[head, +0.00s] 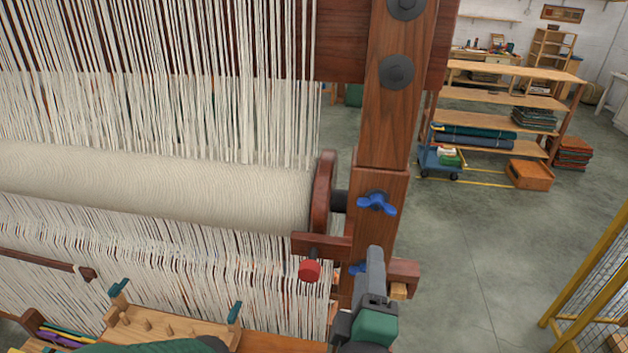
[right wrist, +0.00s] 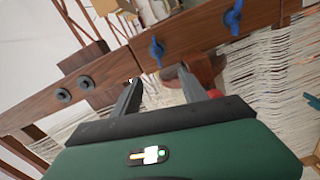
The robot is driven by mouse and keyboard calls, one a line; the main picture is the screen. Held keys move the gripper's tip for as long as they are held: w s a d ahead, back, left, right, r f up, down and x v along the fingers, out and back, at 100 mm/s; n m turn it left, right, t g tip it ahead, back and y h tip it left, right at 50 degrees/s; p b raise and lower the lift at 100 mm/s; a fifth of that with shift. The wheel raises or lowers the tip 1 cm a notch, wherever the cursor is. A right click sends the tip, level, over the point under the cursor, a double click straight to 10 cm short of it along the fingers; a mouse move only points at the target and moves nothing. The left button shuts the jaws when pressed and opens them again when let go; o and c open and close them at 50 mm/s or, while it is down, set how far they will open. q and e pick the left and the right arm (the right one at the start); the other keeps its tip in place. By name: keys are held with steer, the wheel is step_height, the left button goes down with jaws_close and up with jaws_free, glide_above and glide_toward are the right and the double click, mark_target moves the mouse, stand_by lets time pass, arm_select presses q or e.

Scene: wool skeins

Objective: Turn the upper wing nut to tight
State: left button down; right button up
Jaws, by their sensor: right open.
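The blue upper wing nut (head: 377,203) sits on the wooden post (head: 383,130), its wings lying roughly across the post. It also shows in the right wrist view (right wrist: 156,51), just beyond the fingers. A second blue wing nut (head: 357,268) is lower on the post, partly hidden by my gripper in the head view; it is clear in the right wrist view (right wrist: 233,18). My right gripper (head: 375,262) is below the upper wing nut in the head view. Its two fingers (right wrist: 160,78) are apart, with nothing held between them. My left gripper's fingers do not show.
The cream warp roll (head: 150,190) and its threads fill the left. A red knob (head: 309,271) projects beside the post. A wooden rack with pegs (head: 165,325) is at bottom left. Yellow mesh fencing (head: 595,285) stands at right. The floor between post and fence is clear.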

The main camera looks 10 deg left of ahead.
steer(key=w+d, duration=0.3)
glide_toward(383, 208)
steer(key=d, duration=0.1)
steer(key=w+a, duration=0.1)
steer(key=w, duration=0.1)
steer(key=w+a+p, duration=0.1)
steer(key=w+a, duration=0.1)
steer(key=w, duration=0.1)
steer(key=w+a+p, duration=0.1)
steer(key=w, duration=0.2)
steer(key=shift+w+a, duration=0.1)
steer(key=shift+a, duration=0.1)
steer(key=shift+w, duration=0.3)
steer(key=shift+w+d, duration=0.1)
steer(key=shift+d, duration=0.25)
steer(key=d, duration=0.3)
steer(key=shift+c, duration=1.8)
steer(key=shift+a, duration=0.15)
steer(key=shift+c, duration=1)
steer(key=shift+a, duration=0.9)
jaws_close()
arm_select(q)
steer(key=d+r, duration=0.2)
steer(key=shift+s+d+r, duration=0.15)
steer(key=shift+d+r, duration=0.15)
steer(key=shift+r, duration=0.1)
arm_select(e)
steer(key=shift+d, duration=0.15)
